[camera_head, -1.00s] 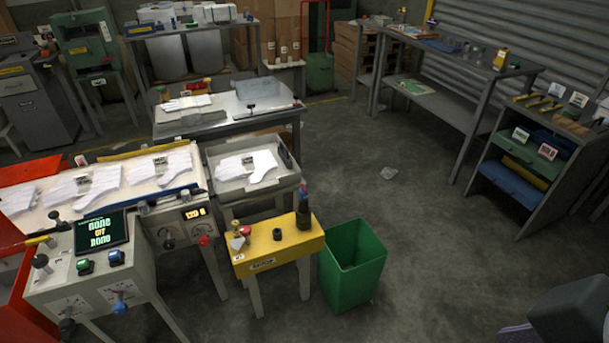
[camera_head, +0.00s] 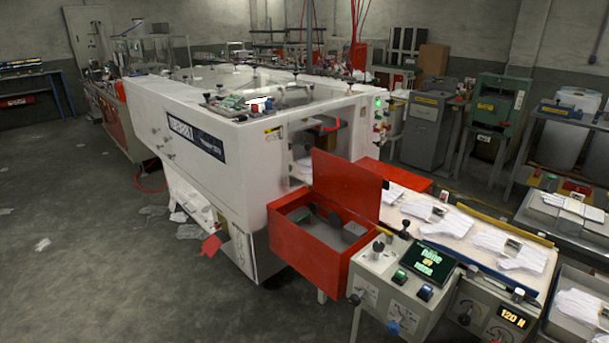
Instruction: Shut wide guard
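A wide red panel (camera_head: 346,190), which looks like the guard, stands raised at the end of the large white machine (camera_head: 225,190). Below it is a red open-topped box (camera_head: 312,258) with grey and dark parts visible inside, so the panel does not cover it. Another red piece (camera_head: 400,178) lies flat behind the panel. I cannot tell for sure which red piece the task calls the wide guard. Neither of my grippers shows in the head view.
A grey control console (camera_head: 390,290) with a lit screen stands just right of the red box. A belt (camera_head: 455,225) with white gloves runs beyond it. Open concrete floor (camera_head: 110,260) lies to the left, with scraps near the machine.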

